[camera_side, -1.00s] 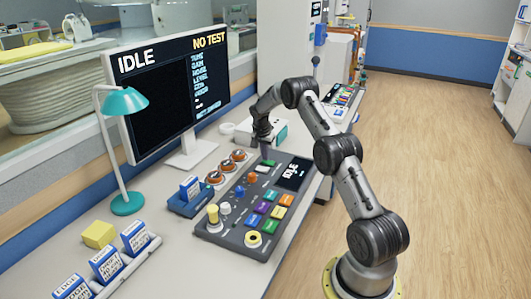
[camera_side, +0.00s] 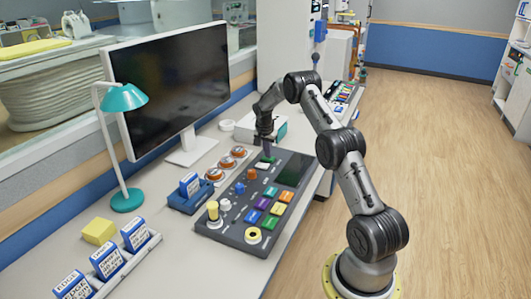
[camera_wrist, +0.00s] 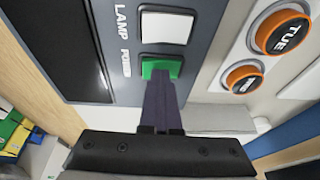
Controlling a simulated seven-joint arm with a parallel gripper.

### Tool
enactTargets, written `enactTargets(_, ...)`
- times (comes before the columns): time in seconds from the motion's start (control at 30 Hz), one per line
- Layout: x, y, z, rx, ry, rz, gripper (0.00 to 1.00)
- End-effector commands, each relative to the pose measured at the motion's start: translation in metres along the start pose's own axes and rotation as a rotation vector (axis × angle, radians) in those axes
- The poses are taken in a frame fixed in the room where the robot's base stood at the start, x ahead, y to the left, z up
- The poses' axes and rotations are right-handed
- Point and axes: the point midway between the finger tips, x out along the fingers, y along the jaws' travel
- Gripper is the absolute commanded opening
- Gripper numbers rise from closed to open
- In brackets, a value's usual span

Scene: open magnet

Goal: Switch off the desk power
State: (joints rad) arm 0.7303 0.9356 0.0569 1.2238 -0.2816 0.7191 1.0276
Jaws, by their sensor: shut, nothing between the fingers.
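The control panel (camera_side: 225,232) lies on the desk with its small screen (camera_side: 292,170) dark. In the wrist view a green rocker switch (camera_wrist: 160,66) sits beside a partly covered label that seems to read POWER. A white switch (camera_wrist: 166,27) labelled LAMP is beside it. My gripper (camera_wrist: 162,88) is shut and empty, its fingertips at the near edge of the green switch, seemingly touching it. In the side view my gripper (camera_side: 267,150) points down at the panel's far end. The big monitor (camera_side: 180,85) is black.
Orange-ringed round pieces (camera_side: 227,162) stand beside the panel. A teal lamp (camera_side: 125,100), a blue holder (camera_side: 190,195), a yellow block (camera_side: 99,231) and labelled blue cartridges (camera_side: 107,258) occupy the left of the desk. A white box (camera_side: 250,128) stands behind my gripper.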

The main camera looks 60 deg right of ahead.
Motion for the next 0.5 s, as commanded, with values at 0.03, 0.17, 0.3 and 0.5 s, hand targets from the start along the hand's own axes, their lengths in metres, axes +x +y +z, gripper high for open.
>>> enactTargets(0.03,0.0,0.001,0.0,0.0,-0.001,0.002,0.0)
enactTargets(0.17,0.0,0.001,0.0,0.0,0.0,0.001,0.0)
enactTargets(0.3,-0.001,0.001,0.0,0.0,0.0,0.0,0.0)
enactTargets(0.5,-0.017,-0.003,-0.005,0.001,0.002,-0.003,0.0)
